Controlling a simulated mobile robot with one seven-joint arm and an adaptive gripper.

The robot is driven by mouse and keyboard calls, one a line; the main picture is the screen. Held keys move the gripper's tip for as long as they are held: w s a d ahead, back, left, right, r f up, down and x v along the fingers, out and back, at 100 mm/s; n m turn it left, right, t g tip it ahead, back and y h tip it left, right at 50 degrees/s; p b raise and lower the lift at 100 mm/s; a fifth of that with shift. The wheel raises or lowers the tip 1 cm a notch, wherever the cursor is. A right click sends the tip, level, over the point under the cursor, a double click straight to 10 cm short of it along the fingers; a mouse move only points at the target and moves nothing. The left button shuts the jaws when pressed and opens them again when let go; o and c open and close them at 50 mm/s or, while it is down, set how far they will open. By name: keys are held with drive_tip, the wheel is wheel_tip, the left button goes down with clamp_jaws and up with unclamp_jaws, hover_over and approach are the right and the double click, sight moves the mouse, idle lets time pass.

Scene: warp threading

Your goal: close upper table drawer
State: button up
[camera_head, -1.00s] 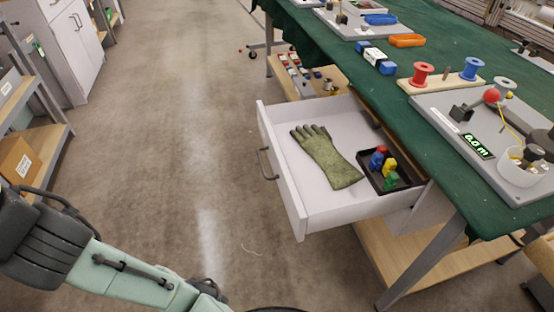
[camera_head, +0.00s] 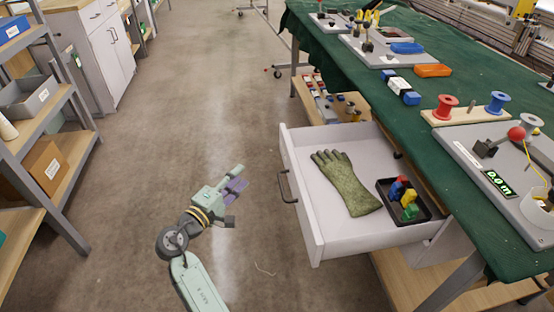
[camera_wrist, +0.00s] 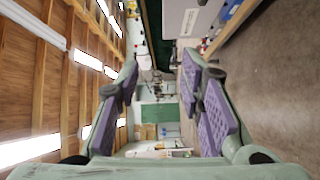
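The upper table drawer (camera_head: 303,215) is pulled far out from under the green-covered table (camera_head: 440,110). It has white walls and a dark bar handle (camera_head: 286,187) on its front. Inside lie a green glove (camera_head: 346,184) and a black tray (camera_head: 424,214) with small coloured pieces. My gripper (camera_head: 238,200) is in the air over the floor, left of the drawer front and apart from the handle. In the wrist view, my gripper's purple-padded fingers (camera_wrist: 168,110) are spread wide with nothing between them.
Spools (camera_head: 446,107) and grey boards with tools stand on the tabletop. A shelf rack (camera_head: 45,150) with boxes stands at the left. A lower wooden shelf (camera_head: 395,280) runs under the table.

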drive_tip(key=shift+s+d+f+h, duration=0.2)
drive_tip(key=shift+d+f+h, duration=0.2)
drive_tip(key=shift+d+h, duration=0.3)
drive_tip(key=shift+c, duration=0.6)
drive_tip(key=shift+w+d, duration=0.2)
drive_tip(key=shift+d, duration=0.2)
drive_tip(key=shift+c, duration=0.6)
drive_tip(key=p+x, duration=0.2)
drive_tip(key=x, duration=0.7)
drive_tip(key=shift+w+d+p, duration=0.1)
drive_tip(key=shift+w+p, duration=0.15)
drive_tip(key=shift+p, duration=0.1)
clamp_jaws()
drive_tip(key=shift+w+d+f+p, duration=0.1)
drive_tip(key=shift+w+d+p, duration=0.1)
drive_tip(key=shift+d, duration=0.4)
drive_tip(key=shift+w+d+p, duration=0.1)
drive_tip(key=shift+d+p, duration=0.15)
drive_tip(key=shift+d, duration=0.4)
drive_tip(key=shift+w+d+f+p, duration=0.1)
drive_tip(key=shift+w+d+p, duration=0.1)
drive_tip(key=shift+d, duration=0.4)
